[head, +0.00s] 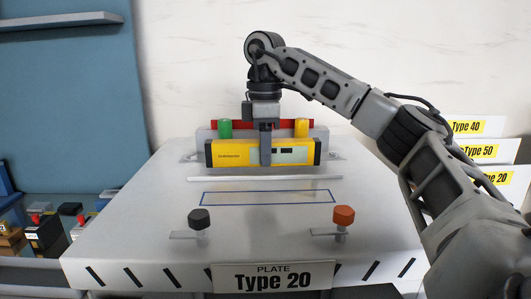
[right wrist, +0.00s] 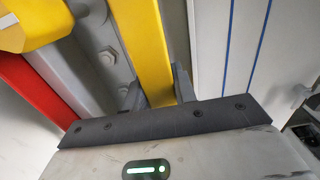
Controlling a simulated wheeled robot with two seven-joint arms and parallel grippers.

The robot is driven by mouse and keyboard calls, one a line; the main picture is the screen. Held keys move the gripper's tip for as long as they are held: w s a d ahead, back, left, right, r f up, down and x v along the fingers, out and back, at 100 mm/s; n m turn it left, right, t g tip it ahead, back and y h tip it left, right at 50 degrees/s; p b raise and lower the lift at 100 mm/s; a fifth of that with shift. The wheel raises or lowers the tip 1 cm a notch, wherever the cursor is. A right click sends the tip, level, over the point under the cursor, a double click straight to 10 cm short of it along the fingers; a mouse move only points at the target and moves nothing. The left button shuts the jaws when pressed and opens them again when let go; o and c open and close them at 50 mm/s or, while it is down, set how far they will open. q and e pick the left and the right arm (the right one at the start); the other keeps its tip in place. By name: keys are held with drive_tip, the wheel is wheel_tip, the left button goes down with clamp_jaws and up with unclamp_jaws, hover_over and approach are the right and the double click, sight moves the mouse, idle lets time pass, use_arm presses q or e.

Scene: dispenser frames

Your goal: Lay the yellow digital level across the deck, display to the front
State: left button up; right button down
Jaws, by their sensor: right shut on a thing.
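The yellow digital level (head: 228,153) runs left to right above the back part of the white deck (head: 150,235), in front of a grey block. Its pale display window faces the front, right of its middle. My right gripper (head: 265,158) comes down from above and is shut on the level near its middle. In the right wrist view the yellow level (right wrist: 148,45) lies between the fingers (right wrist: 160,90). I cannot tell whether its underside touches the deck. A blue outlined rectangle (head: 267,204) is marked on the deck nearer the front. My left gripper is out of view.
Behind the level stand the grey block (head: 203,134), a green knob (head: 225,129), a yellow knob (head: 302,128) and a red strip (head: 285,124). A thin white bar (head: 265,179) crosses the deck. Black (head: 199,218) and orange (head: 344,215) knobs stand in front. Type signs (head: 468,127) are right.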

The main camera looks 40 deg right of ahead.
drive_tip(key=shift+f, duration=0.4)
drive_tip(key=shift+f, duration=0.2)
drive_tip(key=c, duration=1.1)
unclamp_jaws()
drive_tip(key=shift+r, duration=0.1)
wheel_tip(320, 180, up, 12)
drive_tip(key=shift+r, duration=0.1)
